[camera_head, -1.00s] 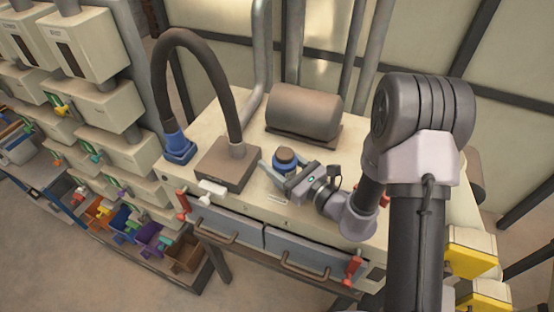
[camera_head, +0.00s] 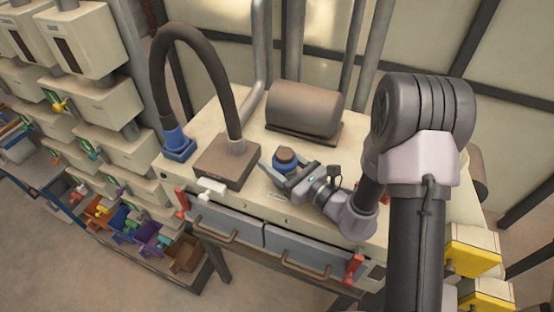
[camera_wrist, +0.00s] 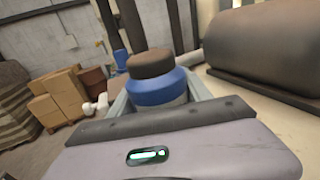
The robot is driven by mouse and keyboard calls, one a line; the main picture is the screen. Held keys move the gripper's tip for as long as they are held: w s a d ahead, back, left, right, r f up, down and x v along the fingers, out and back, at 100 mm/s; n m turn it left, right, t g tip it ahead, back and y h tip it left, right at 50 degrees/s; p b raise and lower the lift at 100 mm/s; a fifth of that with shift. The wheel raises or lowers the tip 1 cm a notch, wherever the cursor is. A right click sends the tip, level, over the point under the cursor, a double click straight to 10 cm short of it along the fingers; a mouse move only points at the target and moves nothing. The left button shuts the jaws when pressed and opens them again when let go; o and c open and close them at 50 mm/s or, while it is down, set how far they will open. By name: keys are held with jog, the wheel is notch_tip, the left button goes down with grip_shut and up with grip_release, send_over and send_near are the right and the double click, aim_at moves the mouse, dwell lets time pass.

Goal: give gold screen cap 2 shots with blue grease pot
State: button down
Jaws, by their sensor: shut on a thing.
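The blue grease pot (camera_head: 284,161) has a blue body and a brown top. It is upright on or just above the pale bench top; I cannot tell whether it touches. My gripper (camera_head: 279,167) is shut on it, with one finger on each side. In the wrist view the pot (camera_wrist: 155,80) stands between the fingers, and its lower part is hidden behind my gripper's body. I cannot make out a gold screen cap in either view.
A brown motor-like cylinder (camera_head: 304,110) lies behind the pot. A brown box (camera_head: 228,165) with a black hose (camera_head: 212,62) stands to its left. Dispensers with coloured bins (camera_head: 150,236) fill the left.

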jog(key=shift+r, duration=0.1)
jog(key=shift+r+p, duration=0.6)
jog(key=shift+r, duration=0.2)
jog(key=shift+f+b, duration=0.7)
jog(key=shift+b, duration=0.1)
dwell(0.9)
jog(key=shift+r+p, duration=0.5)
jog(key=shift+r, duration=0.2)
notch_tip(320, 180, up, 5)
jog(key=p, duration=0.4)
jog(key=shift+r, duration=0.15)
jog(key=shift+f, duration=0.2)
